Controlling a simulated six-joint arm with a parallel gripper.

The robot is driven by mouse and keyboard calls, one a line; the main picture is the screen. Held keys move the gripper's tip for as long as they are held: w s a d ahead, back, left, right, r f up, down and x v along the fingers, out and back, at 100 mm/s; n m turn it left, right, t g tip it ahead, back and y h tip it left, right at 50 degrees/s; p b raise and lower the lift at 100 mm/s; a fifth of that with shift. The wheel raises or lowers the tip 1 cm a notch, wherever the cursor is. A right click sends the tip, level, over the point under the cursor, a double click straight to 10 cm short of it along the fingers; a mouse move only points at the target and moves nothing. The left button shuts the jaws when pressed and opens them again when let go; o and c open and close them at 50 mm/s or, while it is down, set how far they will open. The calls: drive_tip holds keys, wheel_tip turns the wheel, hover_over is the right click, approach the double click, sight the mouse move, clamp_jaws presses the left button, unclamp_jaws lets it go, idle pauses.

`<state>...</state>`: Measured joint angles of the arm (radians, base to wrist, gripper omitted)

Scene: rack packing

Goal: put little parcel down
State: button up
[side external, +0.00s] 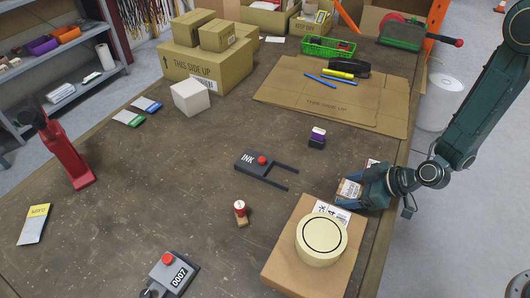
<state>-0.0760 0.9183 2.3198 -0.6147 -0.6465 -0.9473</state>
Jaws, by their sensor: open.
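The little parcel (349,189), a small brown box with a white label, is at the right side of the workbench, just beyond the large flat carton. My gripper (365,190) is open and right at the parcel, with a dark finger close along its near side. The gripper hides part of the parcel. I cannot tell whether the fingers touch it or whether it rests on the bench.
A brown carton (283,262) carrying a tape roll (321,240) lies close in front of the gripper. Flat cardboard (385,118) lies behind. An ink pad (252,160), stamp (240,211) and purple-topped block (317,138) stand leftward. The middle-left bench is largely clear.

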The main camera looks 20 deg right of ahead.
drive_tip(key=shift+v, duration=3.75)
drive_tip(key=shift+w+r, duration=0.1)
drive_tip(key=shift+r, duration=0.4)
drive_tip(key=s+d+r+m+g+h, duration=0.1)
drive_tip(key=s+d+r+h, duration=0.15)
drive_tip(key=r, duration=0.55)
drive_tip(key=s+d+r+m+h, duration=0.1)
drive_tip(key=s+d+r, duration=0.2)
drive_tip(key=r, duration=0.6)
drive_tip(key=s+d+r+m+h, duration=0.1)
drive_tip(key=s+d+r+m, duration=0.2)
drive_tip(key=s, duration=0.4)
drive_tip(key=s+d+r+m+h, duration=0.2)
drive_tip(key=s+d+r+m, duration=0.1)
drive_tip(key=s+r, duration=0.3)
drive_tip(key=shift+s+d+r+m, duration=0.3)
drive_tip(key=shift+s+m, duration=0.05)
drive_tip(key=shift+m, duration=0.15)
